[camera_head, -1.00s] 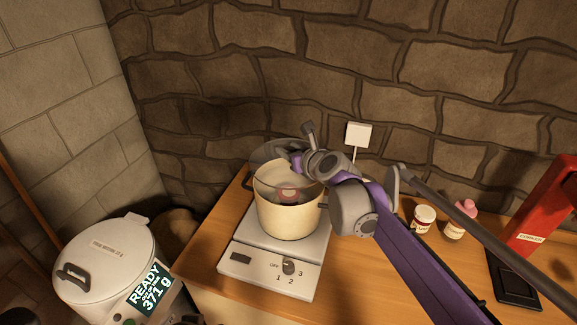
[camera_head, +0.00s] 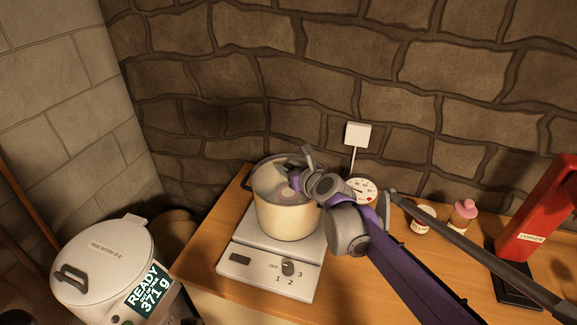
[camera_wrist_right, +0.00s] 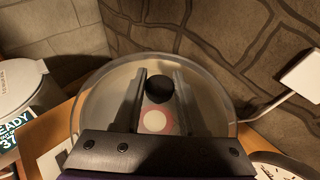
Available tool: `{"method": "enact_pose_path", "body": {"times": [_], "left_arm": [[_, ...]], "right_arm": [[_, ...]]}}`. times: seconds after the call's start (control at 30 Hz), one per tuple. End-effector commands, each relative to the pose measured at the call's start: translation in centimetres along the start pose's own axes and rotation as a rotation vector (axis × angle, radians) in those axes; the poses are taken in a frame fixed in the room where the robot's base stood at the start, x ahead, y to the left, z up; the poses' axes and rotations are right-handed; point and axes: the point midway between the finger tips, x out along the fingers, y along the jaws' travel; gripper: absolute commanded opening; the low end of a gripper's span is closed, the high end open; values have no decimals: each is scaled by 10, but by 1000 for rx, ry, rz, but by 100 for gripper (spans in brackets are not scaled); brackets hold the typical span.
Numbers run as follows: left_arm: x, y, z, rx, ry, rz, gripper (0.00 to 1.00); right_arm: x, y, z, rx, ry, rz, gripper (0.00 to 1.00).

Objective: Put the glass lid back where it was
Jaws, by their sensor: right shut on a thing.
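The glass lid (camera_head: 266,176) is a clear disc with a black knob (camera_wrist_right: 160,90). It is at the rim of the cream pot (camera_head: 286,218); I cannot tell whether it rests fully on it. The pot stands on a white hot plate (camera_head: 268,258). My right gripper (camera_head: 288,172) is over the pot, shut on the lid's knob. In the right wrist view its two fingers (camera_wrist_right: 158,98) flank the knob, with the lid's round edge around them. A pale disc with a pinkish-red ring shows through the glass. My left gripper is not in view.
A round dial (camera_head: 362,190) and a white square on a stem (camera_head: 358,135) are behind my right arm. Small jars (camera_head: 464,214) and a red corker (camera_head: 541,215) stand at right. A white lidded machine (camera_head: 105,255) reading 371 g is at left. The stone wall is close behind.

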Motion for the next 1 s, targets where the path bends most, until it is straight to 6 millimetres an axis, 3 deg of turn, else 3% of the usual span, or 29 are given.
{"method": "enact_pose_path", "body": {"times": [0.2,0.23,0.37,0.67,0.8,1.0], "left_arm": [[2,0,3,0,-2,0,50],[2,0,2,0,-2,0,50],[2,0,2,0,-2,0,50],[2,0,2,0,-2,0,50],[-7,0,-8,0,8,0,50],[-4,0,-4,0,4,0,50]], "right_arm": [[1,0,-3,1,-1,-1,0],[2,0,-3,0,0,0,46],[1,0,-3,0,0,-1,69],[1,0,-2,0,0,0,70],[-3,-1,11,-2,-3,-1,70],[-38,0,7,1,0,-2,70]]}}
